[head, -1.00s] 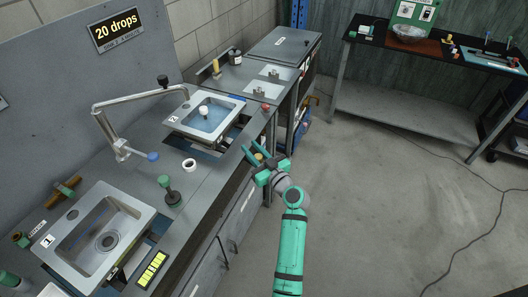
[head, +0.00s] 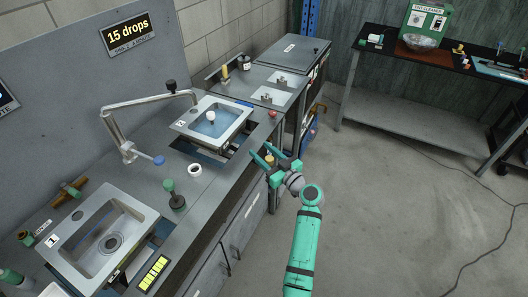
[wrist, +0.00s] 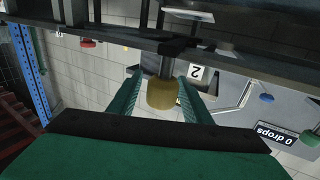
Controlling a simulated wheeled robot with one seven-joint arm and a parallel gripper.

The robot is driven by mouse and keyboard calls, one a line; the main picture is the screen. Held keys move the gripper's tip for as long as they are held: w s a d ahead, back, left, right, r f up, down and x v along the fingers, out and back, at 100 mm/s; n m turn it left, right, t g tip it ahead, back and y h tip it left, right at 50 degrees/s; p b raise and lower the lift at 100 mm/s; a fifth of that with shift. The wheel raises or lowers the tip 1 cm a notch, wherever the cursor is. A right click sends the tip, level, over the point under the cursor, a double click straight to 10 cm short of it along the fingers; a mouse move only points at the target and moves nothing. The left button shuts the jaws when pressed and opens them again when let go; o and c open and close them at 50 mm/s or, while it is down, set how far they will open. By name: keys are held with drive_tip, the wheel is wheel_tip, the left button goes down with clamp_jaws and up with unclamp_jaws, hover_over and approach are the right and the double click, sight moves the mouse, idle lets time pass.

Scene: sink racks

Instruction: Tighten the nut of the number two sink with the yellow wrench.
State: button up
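My gripper (head: 267,152) is out over the floor, just past the front edge of the bench beside sink two. Its fingers are spread. A yellow cylindrical handle (wrist: 162,95) with a grey shaft, which looks like the yellow wrench, stands between the fingers in the wrist view, with a small gap at the left finger. The handle also shows as a small yellow patch (head: 270,158) in the head view. Sink two (head: 220,108) has a "2" label and holds bluish water and a white knob. Its nut is hidden under the basin.
The bench front edge and drawers (head: 240,225) are left of my gripper. Sink one (head: 98,235), a faucet (head: 115,135) and a green-topped plunger-like tool (head: 174,196) are on the bench. A table (head: 440,62) stands back right.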

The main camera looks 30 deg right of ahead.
sight(273, 161)
drive_tip(key=s, duration=0.3)
drive_tip(key=s+d, duration=0.1)
drive_tip(key=s, duration=0.2)
drive_tip(key=s+d, duration=0.1)
drive_tip(key=s, duration=0.2)
drive_tip(key=shift+s, duration=0.85)
drive_tip(key=shift+d, duration=0.1)
